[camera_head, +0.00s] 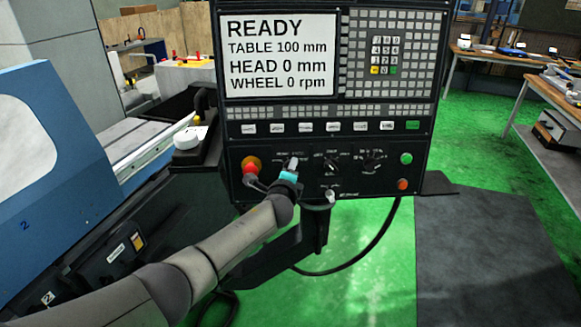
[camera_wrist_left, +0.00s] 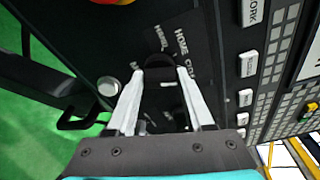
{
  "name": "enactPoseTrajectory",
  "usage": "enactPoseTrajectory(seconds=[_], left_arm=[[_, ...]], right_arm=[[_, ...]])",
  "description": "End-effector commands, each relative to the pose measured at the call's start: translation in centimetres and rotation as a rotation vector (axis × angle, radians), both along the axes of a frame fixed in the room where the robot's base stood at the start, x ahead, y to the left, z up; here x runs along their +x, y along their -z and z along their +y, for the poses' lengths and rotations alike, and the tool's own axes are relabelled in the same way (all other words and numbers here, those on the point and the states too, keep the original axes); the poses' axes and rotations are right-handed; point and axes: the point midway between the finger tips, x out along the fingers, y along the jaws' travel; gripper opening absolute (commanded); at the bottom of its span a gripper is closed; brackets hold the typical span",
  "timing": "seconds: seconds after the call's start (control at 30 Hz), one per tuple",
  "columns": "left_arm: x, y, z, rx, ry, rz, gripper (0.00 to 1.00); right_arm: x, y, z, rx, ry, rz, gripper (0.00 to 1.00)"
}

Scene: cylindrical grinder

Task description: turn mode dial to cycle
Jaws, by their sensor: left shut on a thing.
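The mode dial (camera_wrist_left: 160,64) is a black knob on the dark control panel. In the left wrist view it sits between my two pale fingertips, with white position labels beside it. The label nearest reads "HOME"; the other labels are partly covered or too small to read surely. My left gripper (camera_head: 293,165) is at the lower left of the panel in the head view and hides most of the dial there. The left wrist view shows the same gripper (camera_wrist_left: 160,76) shut on the dial. The dial's exact pointing is unclear. My right gripper is not in view.
The panel's screen (camera_head: 278,55) reads READY, table 100 mm, head 0 mm, wheel 0 rpm. A red emergency stop button (camera_head: 251,165) is just left of my gripper. Two more dials (camera_head: 332,165) (camera_head: 372,163) and green (camera_head: 406,158) and red (camera_head: 403,184) buttons lie to the right.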

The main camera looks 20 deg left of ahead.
Motion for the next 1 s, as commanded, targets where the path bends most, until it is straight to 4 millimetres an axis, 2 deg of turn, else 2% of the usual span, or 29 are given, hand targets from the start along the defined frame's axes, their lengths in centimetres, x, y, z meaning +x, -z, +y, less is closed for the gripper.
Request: enactPoseTrajectory(seconds=[0.6,0.63,0.87,1.0], left_arm=[[0.01,0.01,0.06,0.04,0.006,0.014,0.0],[0.01,0.01,0.06,0.04,0.006,0.014,0.53],[0.0,0.0,0.04,0.039,0.006,0.014,0.79],[0.0,0.0,0.03,0.039,0.006,0.014,0.81]], right_arm=[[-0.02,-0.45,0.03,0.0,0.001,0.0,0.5],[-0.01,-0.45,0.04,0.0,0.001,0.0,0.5],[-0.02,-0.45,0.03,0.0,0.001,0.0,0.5],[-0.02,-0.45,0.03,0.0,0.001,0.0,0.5]])
